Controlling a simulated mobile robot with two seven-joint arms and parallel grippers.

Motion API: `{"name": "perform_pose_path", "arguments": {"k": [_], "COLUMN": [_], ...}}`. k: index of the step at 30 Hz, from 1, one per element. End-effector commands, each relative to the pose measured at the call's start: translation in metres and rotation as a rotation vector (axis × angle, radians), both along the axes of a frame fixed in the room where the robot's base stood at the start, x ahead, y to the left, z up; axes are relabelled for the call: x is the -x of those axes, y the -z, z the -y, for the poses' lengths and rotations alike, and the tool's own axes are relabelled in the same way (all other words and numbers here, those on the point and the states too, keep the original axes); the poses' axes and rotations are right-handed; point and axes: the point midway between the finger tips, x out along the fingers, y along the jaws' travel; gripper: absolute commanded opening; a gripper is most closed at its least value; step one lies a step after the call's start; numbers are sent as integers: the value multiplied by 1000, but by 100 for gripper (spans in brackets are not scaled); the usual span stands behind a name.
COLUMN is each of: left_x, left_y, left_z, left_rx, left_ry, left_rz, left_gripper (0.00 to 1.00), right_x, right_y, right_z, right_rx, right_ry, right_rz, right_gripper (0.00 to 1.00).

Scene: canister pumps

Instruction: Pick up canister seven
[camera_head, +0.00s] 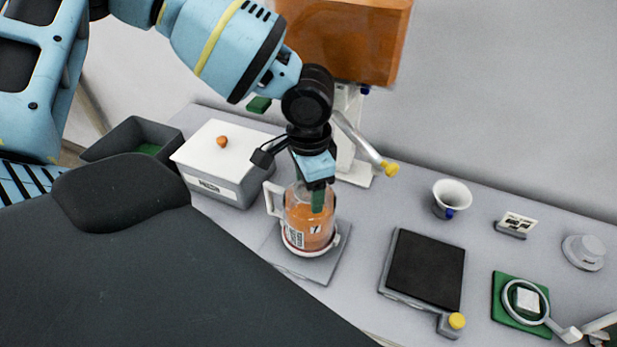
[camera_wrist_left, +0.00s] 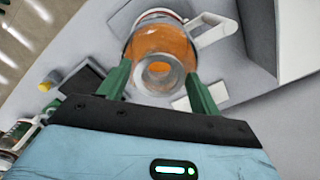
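Canister seven (camera_head: 309,228) is a clear jug with orange contents, a "7" label and a white handle on its left side. It stands upright on a grey square plate (camera_head: 318,268). My left gripper (camera_head: 316,207) points down over its top, and a green finger shows in front of its upper part. In the left wrist view the canister (camera_wrist_left: 160,45) shows from above, with its round neck between the two green fingers of the gripper (camera_wrist_left: 160,84). The fingers are spread apart, with small gaps appearing beside the neck; contact is not clear. My right gripper is not in view.
A grey box with a white lid (camera_head: 222,160) stands close left, a dark open bin (camera_head: 130,138) beyond. A pump stand with an orange panel (camera_head: 345,40) is behind. A black-topped scale (camera_head: 425,270), white cup (camera_head: 452,194) and ring magnifier (camera_head: 508,307) are right.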

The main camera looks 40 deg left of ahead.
Motion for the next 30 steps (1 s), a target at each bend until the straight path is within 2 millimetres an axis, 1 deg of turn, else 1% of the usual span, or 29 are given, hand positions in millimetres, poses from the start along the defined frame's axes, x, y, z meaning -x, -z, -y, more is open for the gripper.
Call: {"name": "perform_pose_path", "arguments": {"k": [1, 2, 14, 23, 26, 30], "left_x": [0, 0, 0, -1, -1, -1], "left_y": [0, 0, 0, -2, -5, -14], "left_z": [0, 0, 0, 0, 0, 0], "left_rx": [0, 0, 0, 0, 0, 2], "left_ry": [0, 0, 0, 0, 0, -1], "left_rz": [0, 0, 0, 2, 2, 3], "left_gripper": [57, 53, 1, 0, 0, 0], "right_x": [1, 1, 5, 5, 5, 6], "right_y": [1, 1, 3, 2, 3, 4], "right_z": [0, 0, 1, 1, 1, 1], "right_rx": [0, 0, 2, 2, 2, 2], "right_ry": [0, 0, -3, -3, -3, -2], "right_rz": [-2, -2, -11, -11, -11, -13], "right_gripper": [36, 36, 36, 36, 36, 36]}}
